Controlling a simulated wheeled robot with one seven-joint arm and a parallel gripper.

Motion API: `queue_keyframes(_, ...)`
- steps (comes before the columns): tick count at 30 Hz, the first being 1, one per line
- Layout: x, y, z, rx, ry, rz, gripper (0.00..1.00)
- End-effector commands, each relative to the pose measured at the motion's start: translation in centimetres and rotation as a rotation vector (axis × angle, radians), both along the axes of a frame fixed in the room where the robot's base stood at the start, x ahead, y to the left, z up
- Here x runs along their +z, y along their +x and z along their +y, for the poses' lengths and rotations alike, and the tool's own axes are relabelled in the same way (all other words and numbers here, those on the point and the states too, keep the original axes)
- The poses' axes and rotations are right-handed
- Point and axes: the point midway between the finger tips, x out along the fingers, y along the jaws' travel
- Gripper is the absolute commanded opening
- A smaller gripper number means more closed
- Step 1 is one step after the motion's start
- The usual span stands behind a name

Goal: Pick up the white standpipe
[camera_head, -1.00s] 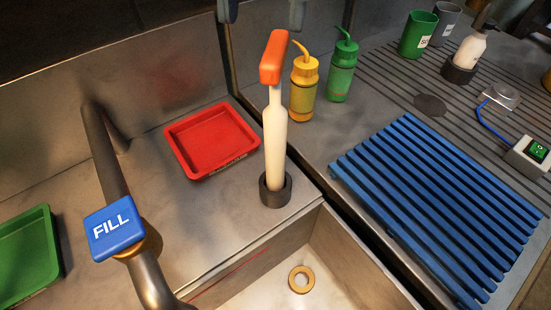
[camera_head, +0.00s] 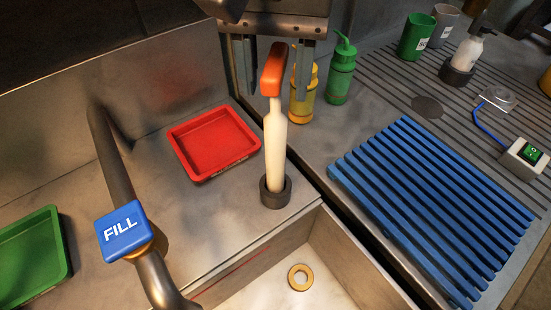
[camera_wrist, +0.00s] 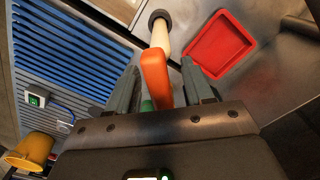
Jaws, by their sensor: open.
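The white standpipe (camera_head: 276,150) stands upright in a dark round holder (camera_head: 275,194) on the steel counter, with an orange handle (camera_head: 271,70) on top. In the wrist view the white pipe (camera_wrist: 161,36) shows beyond the orange handle (camera_wrist: 156,78). My gripper (camera_head: 274,92) is open, its fingers pointing down at the handle's height. In the head view the handle is in front of the gap between the fingers. In the wrist view it also lines up between the fingertips (camera_wrist: 160,75). I see no contact, and cannot tell whether the handle is inside the jaws.
Yellow (camera_head: 303,102) and green (camera_head: 341,72) bottles stand close by on the right; my right finger partly covers the yellow one. A red tray (camera_head: 213,172) lies left. A blue slatted rack (camera_head: 430,205) lies right. The sink basin is in front, beside a pipe with a blue FILL sign (camera_head: 123,231).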

Motion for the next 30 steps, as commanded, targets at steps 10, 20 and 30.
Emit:
queue_keyframes(10, 0.03, 0.01, 0.00, 0.000, 0.000, 0.000, 0.27)
queue_keyframes(20, 0.05, 0.01, 0.00, 0.000, 0.000, 0.000, 0.00)
queue_keyframes(30, 0.06, 0.01, 0.00, 0.000, 0.000, 0.000, 0.00)
